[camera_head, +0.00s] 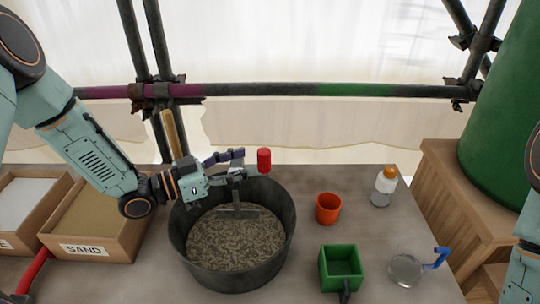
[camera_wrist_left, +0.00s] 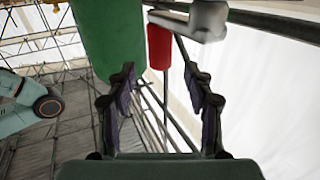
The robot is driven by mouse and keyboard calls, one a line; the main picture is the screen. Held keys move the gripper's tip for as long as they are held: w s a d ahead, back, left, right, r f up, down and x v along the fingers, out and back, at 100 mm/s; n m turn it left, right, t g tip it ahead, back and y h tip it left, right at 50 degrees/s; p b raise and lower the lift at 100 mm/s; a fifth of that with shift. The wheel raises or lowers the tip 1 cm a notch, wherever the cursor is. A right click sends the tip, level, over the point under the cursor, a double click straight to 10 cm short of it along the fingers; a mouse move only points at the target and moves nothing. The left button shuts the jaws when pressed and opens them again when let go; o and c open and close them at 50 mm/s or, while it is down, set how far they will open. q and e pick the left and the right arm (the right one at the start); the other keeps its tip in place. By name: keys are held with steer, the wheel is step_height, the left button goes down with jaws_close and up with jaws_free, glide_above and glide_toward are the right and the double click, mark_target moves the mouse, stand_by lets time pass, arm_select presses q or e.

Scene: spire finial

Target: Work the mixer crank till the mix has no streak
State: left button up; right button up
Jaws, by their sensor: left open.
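The mixer crank has a red upright handle (camera_head: 264,160) and a grey arm and shaft (camera_head: 237,188) that goes down into a dark round tub (camera_head: 284,232). The mix (camera_head: 235,240) in the tub is grey-brown and mottled with paler and darker flecks. In the left wrist view the red handle (camera_wrist_left: 160,47) stands beyond and between the tips of my left gripper (camera_wrist_left: 160,78), with nothing held. My right gripper is out of view.
An orange cup (camera_head: 328,208), a green box scoop (camera_head: 341,267), a clear jug (camera_head: 406,268) with a blue handle and an orange-capped bottle (camera_head: 384,187) stand right of the tub. The SAND box (camera_head: 105,248) stands left. A scaffold rail (camera_head: 290,90) crosses behind.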

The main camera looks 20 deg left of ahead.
mark_target(259, 159)
arm_select(q)
steer(key=x, duration=0.5)
steer(key=shift+d+b, duration=0.2)
steer(key=shift+b, duration=0.15)
steer(key=shift+w+d, duration=0.2)
steer(key=shift+w+a, duration=0.15)
steer(key=shift+a, duration=0.2)
steer(key=shift+d, duration=0.45)
steer(key=c, duration=0.3)
steer(key=shift+a, duration=0.3)
steer(key=c, duration=0.3)
jaws_close()
